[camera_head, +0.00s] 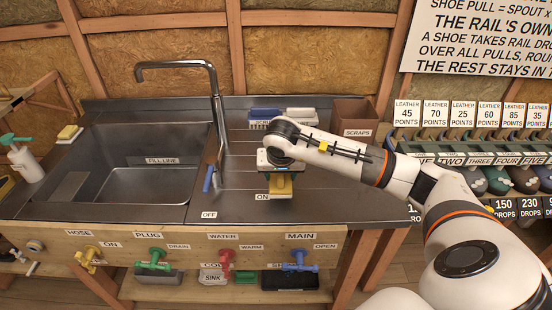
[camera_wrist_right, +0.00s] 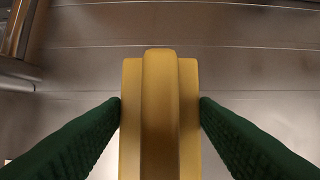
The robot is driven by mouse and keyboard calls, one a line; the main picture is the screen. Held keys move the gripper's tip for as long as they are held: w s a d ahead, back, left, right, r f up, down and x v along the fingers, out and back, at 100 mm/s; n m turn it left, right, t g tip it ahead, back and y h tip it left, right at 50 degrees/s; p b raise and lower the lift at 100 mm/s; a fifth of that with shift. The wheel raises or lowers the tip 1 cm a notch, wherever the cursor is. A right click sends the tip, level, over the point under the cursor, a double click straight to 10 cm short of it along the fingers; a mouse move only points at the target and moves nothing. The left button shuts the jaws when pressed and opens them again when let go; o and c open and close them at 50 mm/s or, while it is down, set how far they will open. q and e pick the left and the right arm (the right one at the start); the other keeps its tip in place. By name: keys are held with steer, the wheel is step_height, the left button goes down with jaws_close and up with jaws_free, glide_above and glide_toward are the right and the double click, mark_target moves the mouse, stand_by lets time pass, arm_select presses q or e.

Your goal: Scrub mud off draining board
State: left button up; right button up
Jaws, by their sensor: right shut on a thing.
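The draining board (camera_head: 335,205) is the grey, grooved metal surface to the right of the sink basin. My right gripper (camera_head: 279,174) is low over its middle, pointing down. It is shut on a yellow scrubber (camera_head: 281,187), whose exact kind I cannot tell. In the right wrist view the green fingers of my right gripper (camera_wrist_right: 160,105) press on both sides of the yellow scrubber (camera_wrist_right: 160,75), which has a raised ridge. Whether it touches the board is hidden. I see no clear mud patch; the area under the gripper is covered. My left gripper is not in view.
A tall faucet (camera_head: 214,90) stands left of the board. A blue brush (camera_head: 264,112), a white brush (camera_head: 301,114) and a brown scraps bin (camera_head: 352,116) stand at the back. A soap bottle (camera_head: 24,160) and sponge (camera_head: 69,133) are left of the basin (camera_head: 130,160). Coloured valves line the front.

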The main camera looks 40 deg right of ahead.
step_height(320, 180, up, 3)
steer(key=shift+w+f+p, duration=0.15)
steer(key=shift+p, duration=0.5)
steer(key=shift+r+p, duration=0.4)
steer(key=shift+r, duration=0.4)
